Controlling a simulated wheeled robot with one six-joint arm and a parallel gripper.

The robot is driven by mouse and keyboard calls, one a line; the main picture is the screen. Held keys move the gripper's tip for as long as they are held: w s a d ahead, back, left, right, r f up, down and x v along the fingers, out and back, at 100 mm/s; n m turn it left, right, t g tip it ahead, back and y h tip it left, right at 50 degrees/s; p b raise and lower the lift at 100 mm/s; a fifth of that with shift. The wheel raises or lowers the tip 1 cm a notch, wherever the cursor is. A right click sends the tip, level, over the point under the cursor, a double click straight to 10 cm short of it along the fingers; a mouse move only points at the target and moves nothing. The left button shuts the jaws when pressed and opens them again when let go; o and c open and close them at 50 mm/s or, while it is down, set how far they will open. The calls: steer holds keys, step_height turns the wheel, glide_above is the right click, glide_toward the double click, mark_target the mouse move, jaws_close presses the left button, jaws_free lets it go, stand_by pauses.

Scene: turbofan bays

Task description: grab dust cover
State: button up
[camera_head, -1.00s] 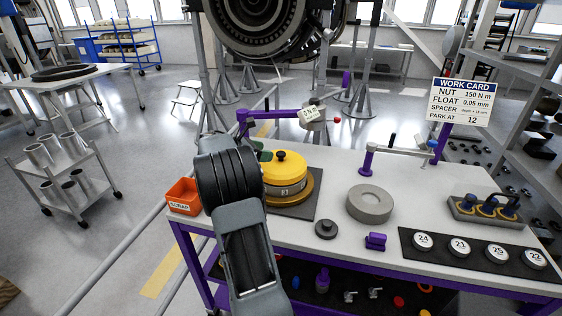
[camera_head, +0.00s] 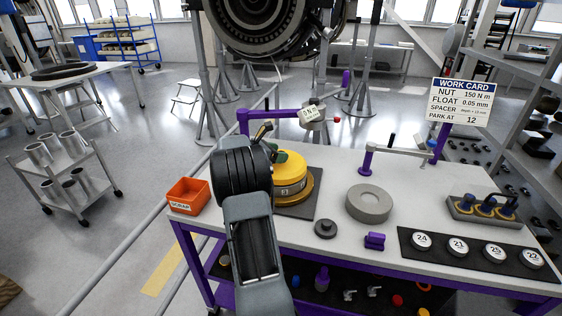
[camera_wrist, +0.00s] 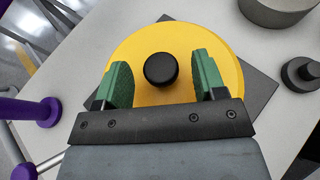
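The dust cover (camera_head: 290,167) is a yellow round disc with a black knob (camera_wrist: 160,69) in its middle. It sits on a round assembly on a dark mat on the bench, partly hidden behind my arm in the head view. My gripper (camera_wrist: 158,75) is open in the wrist view, with its green fingers on either side of the knob and a gap on both sides. In the head view my gripper (camera_head: 270,143) is mostly hidden by my wrist, with only a bit of green and a dark fingertip showing.
An orange scrap bin (camera_head: 188,195) stands left of the cover. A purple-armed fixture (camera_head: 243,122) stands behind. A work card (camera_head: 460,101) stands at back right.

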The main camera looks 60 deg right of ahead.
steer(key=c, duration=0.9)
steer(key=shift+c, duration=0.3)
steer(key=shift+r, duration=0.1)
